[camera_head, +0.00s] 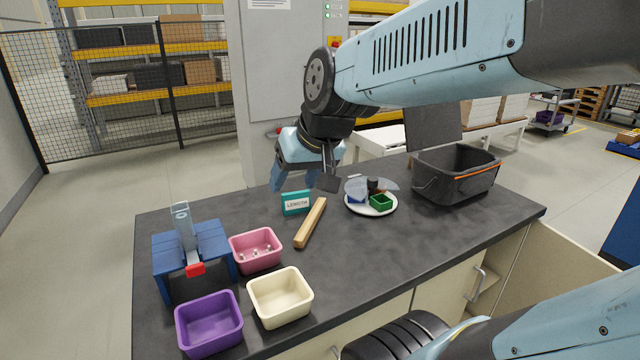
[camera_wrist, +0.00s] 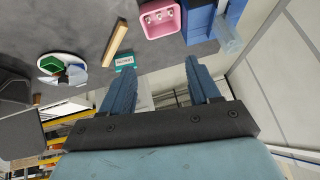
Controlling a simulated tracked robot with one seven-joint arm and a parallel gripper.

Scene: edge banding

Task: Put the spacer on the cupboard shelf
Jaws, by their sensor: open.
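A pale wooden bar (camera_head: 311,222), the most spacer-like thing in view, lies flat on the dark worktop; it also shows in the wrist view (camera_wrist: 117,43). My gripper (camera_head: 303,184) is open and empty, above the far edge of the worktop, behind and apart from the bar. In the wrist view its two blue fingers (camera_wrist: 160,76) are spread with nothing between them. The cupboard is under the worktop at the right; a pale shelf (camera_head: 484,294) shows in its opening. Most of its inside is hidden.
A teal LENGTH block (camera_head: 296,203) stands beside the bar. A plate (camera_head: 371,207) with small items and a black crate (camera_head: 457,175) stand to the right. Pink (camera_head: 255,250), cream (camera_head: 280,297) and purple (camera_head: 209,323) bins and a blue device (camera_head: 192,255) stand left. The worktop's front middle is clear.

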